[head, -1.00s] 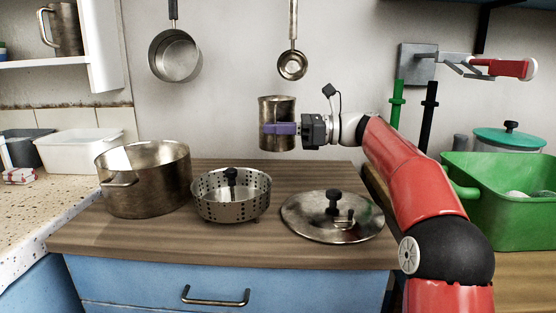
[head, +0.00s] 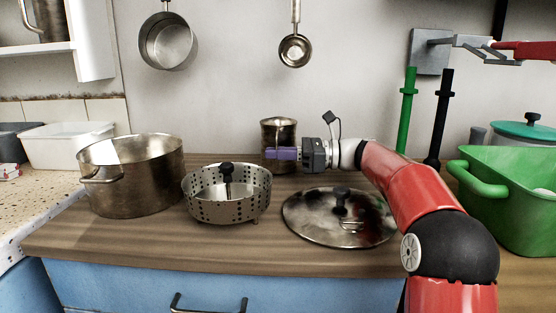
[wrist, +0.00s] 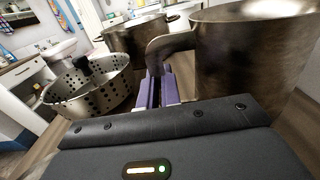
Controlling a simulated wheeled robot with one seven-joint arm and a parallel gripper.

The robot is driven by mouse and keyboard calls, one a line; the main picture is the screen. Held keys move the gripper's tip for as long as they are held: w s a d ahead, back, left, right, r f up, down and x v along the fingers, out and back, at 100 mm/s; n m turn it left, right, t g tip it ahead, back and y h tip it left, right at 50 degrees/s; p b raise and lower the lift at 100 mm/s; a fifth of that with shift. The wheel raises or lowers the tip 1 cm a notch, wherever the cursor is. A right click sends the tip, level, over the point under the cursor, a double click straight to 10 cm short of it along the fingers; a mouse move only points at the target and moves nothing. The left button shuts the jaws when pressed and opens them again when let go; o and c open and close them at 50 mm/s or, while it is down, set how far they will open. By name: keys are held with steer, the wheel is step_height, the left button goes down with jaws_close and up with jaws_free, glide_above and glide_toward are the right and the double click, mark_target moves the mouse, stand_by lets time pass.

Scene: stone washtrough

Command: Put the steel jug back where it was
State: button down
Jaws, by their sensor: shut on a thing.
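The steel jug (head: 279,131) stands upright at the back of the wooden counter area, in the middle of the head view. My gripper (head: 281,154), with purple fingers, reaches it from the right and is shut on it. In the wrist view the jug (wrist: 250,60) fills the right side, and its handle (wrist: 172,44) is at the purple fingers of my gripper (wrist: 158,88). The jug is low, close to the countertop; I cannot tell whether its base touches.
On the wooden counter (head: 150,235) are a big pot (head: 130,185), a perforated steamer basket (head: 225,200) and a lid (head: 335,222). A similar steel jug (head: 48,18) sits on the shelf at left. A green basin (head: 510,205) is at right. A ladle (head: 295,50) hangs above.

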steer(key=shift+f, duration=0.3)
steer(key=c, duration=1.6)
jaws_free()
steer(key=shift+f, duration=0.1)
